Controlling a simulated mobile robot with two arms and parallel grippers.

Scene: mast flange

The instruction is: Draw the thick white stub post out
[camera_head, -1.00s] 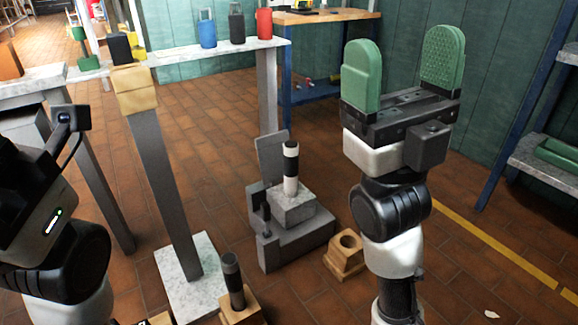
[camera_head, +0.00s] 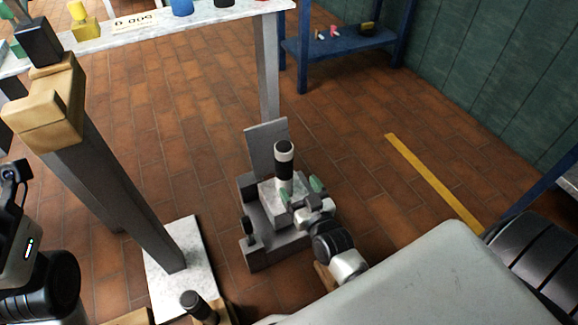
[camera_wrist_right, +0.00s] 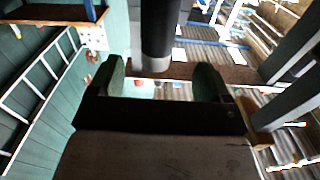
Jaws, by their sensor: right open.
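The post (camera_head: 284,165), banded in white and black with a black top, stands upright in a pale block on a stepped grey base (camera_head: 277,237). My right gripper (camera_head: 301,190) is open low beside the post, its green pads near the post's lower part. In the right wrist view the dark shaft of the post (camera_wrist_right: 160,30), with a grey band at its end, lies between and beyond the two open pads (camera_wrist_right: 162,82). I cannot tell whether a pad touches it. My left arm shows at the left edge, with its fingers out of view.
A grey upright plate (camera_head: 267,143) rises behind the base, and a short dark peg (camera_head: 249,231) stands at its front left. A leaning grey column with a wooden head (camera_head: 45,105) is at left. A dark post (camera_head: 195,303) stands front left. Open tiled floor lies to the right.

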